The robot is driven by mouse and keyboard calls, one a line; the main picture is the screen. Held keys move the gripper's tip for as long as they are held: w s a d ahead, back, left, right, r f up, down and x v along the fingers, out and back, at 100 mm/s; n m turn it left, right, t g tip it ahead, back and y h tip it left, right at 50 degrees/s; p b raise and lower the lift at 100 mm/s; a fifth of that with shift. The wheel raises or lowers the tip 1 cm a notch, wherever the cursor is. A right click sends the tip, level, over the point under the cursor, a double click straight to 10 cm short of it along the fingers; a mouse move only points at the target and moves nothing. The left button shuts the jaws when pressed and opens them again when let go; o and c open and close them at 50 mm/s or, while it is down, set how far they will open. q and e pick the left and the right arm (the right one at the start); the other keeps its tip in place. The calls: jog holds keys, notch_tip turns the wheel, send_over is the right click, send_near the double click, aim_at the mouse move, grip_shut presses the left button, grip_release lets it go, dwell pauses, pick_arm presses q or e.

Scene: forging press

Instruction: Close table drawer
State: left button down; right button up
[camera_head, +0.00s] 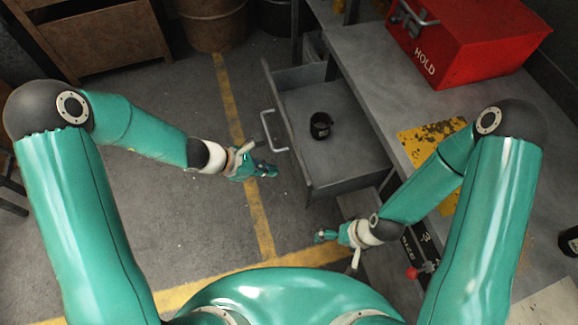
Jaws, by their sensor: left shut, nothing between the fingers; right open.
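A grey metal drawer (340,161) is pulled out from the grey table (362,62), toward the left. A dark mug-like item (320,125) stands inside it. The drawer's light bar handle (275,131) is on its left front face. My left gripper (272,171) is shut and empty, just left of the drawer front and a little below the handle in the picture. Whether it touches the drawer I cannot tell. My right gripper (322,237) is open and empty, below the drawer's near corner, beside the table's edge.
A red box marked HOLD (465,40) and a worn yellow plate (432,143) are on the table. A panel with a red knob (412,272) is at the near table side. Barrels (213,22) and a brown crate (95,45) stand behind. The floor left of the drawer is clear.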

aim_at(293, 168)
pick_arm(q)
jog(key=shift+w+d+f+p, duration=0.1)
jog(key=shift+w+d+p, duration=0.25)
jog(key=shift+d, duration=0.65)
jog(key=shift+w+d+p, duration=0.2)
jog(key=shift+w+d, duration=0.1)
jog(key=shift+d, duration=0.7)
